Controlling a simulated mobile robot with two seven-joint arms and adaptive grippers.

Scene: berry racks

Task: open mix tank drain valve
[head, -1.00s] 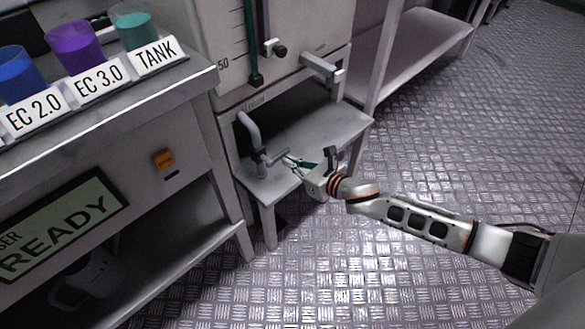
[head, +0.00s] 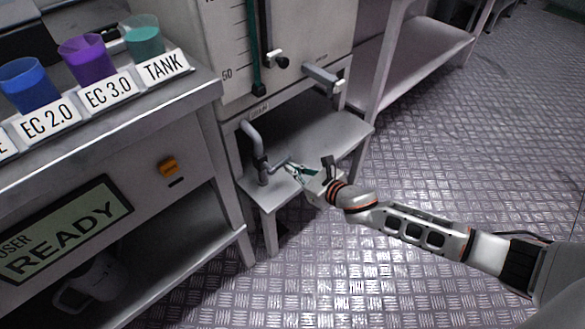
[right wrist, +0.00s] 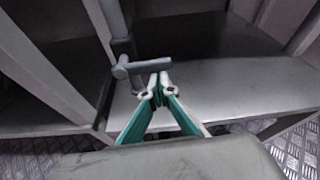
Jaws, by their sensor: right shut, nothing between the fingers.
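The mix tank (head: 290,60) is a pale cabinet with a level scale and a green column. Below it, a grey bent drain pipe (head: 252,134) comes down over a low metal shelf. Its valve has a short grey handle (head: 276,163) sticking out to the right. In the right wrist view the handle (right wrist: 146,68) lies just beyond my fingertips. My right gripper (head: 290,168) is shut and empty, its green-and-white fingers at the handle's free end. The right wrist view shows the fingertips (right wrist: 155,86) together; I cannot tell whether they touch the handle. My left gripper is not in view.
A metal bench (head: 110,115) at left carries blue, purple and teal cups with labels, and a READY display below. Another tap lever (head: 322,76) juts from the tank above the shelf (head: 310,145). Open patterned floor (head: 480,170) lies to the right.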

